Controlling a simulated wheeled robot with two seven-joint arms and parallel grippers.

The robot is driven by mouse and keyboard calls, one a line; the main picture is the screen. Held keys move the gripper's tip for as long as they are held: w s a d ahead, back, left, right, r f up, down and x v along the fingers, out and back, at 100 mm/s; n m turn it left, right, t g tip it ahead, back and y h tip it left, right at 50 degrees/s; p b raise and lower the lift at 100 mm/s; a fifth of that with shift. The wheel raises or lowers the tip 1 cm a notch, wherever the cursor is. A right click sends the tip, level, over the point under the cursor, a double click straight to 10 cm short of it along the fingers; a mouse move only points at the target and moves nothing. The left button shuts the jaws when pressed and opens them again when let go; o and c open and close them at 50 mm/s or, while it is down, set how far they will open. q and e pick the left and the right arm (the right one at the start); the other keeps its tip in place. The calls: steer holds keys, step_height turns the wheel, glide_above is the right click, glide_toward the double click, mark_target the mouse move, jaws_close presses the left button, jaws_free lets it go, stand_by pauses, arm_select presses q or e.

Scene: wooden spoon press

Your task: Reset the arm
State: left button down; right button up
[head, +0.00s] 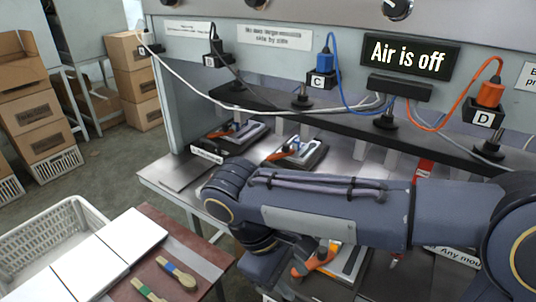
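My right arm reaches in from the right and lies across the front of the press (440,150). Its wrist bends down at the left, and my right gripper (268,270) is low in the picture, left of the near mould. Its fingertips are not clearly visible, so I cannot tell its opening or whether it holds anything. My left gripper is not in view. The near mould (350,262) has an orange part (315,260) beside it. Two more moulds, one at the far left (240,136) and one in the middle (308,154), sit on the metal bench.
A sign (408,56) reads "Air is off". Blue (325,64) and orange (489,94) plugs hang on the panel. Cardboard boxes (40,125) stand behind.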

steer(key=s+d+f+m+t+y+p, duration=0.1)
steer(key=s+d+m+t+y, duration=0.2)
steer(key=d+m, duration=0.3)
steer(key=s+d+f+m+t+y, duration=0.2)
steer(key=s+d+m+t+y, duration=0.1)
steer(key=d, duration=0.5)
steer(key=s+m+y, duration=0.1)
steer(key=m+y, duration=0.1)
steer(key=m, duration=0.1)
steer(key=shift+s+f+t+y+p, duration=0.2)
steer(key=shift+f+t+y+p, duration=0.1)
steer(key=shift+p, duration=0.1)
stand_by(0.9)
